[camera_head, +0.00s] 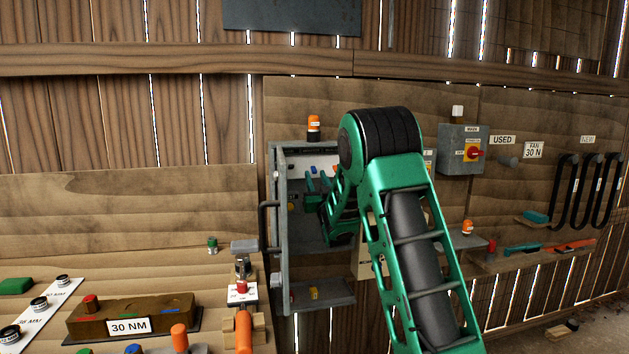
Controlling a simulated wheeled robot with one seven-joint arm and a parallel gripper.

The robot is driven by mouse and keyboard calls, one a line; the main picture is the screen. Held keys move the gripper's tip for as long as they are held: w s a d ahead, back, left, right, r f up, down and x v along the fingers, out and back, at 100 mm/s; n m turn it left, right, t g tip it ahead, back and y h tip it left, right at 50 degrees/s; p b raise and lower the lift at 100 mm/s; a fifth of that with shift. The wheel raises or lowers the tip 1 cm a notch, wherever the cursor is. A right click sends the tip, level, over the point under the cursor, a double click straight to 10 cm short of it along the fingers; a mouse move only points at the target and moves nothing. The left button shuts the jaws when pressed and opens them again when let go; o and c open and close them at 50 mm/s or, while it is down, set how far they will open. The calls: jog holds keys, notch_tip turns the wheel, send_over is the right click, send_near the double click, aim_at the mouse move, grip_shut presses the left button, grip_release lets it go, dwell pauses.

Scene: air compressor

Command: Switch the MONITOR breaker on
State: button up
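An open grey electrical cabinet (283,222) is mounted on the wooden wall at the middle of the head view. Inside its upper part is a pale panel with small switches, some blue and one orange. The labels are too small to read, so I cannot tell which is the MONITOR breaker or how it is set. My gripper (318,176) is inside the cabinet opening, in front of this panel. Its two green fingers look apart, with nothing seen between them. I cannot tell whether they touch a switch. My green arm hides the cabinet's right side.
An orange beacon (314,127) sits on top of the cabinet. A grey box with a red and yellow rotary switch (473,153) is to the right, near black hanging belts (585,190). A bench with a 30 NM block (130,318) and sockets is at lower left.

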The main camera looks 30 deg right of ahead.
aim_at(313, 167)
jog(key=shift+w+d+r, duration=0.2)
jog(key=shift+w+r, duration=0.05)
jog(key=shift+w, duration=0.25)
grip_shut()
jog(key=shift+d, duration=0.25)
jog(key=shift+s+a+r+g, duration=0.1)
jog(key=shift+a+r+g, duration=0.15)
jog(key=shift+g, duration=0.15)
jog(key=r+g, duration=0.1)
jog(key=g, duration=0.1)
jog(key=r+g+y, duration=0.1)
jog(key=shift+s+a+g, duration=0.1)
jog(key=shift+s+g, duration=0.1)
jog(key=shift+g, duration=0.2)
jog(key=shift+w+r+g+y, duration=0.1)
jog(key=shift+r+g+y, duration=0.2)
jog(key=shift+g, duration=0.55)
jog(key=shift+w+r+g+y, duration=0.1)
jog(key=shift+r+g+y, duration=0.2)
jog(key=shift+g, duration=0.6)
jog(key=shift+w+r+g+y, duration=0.1)
jog(key=shift+r+g+y, duration=0.2)
jog(key=shift+g, duration=0.55)
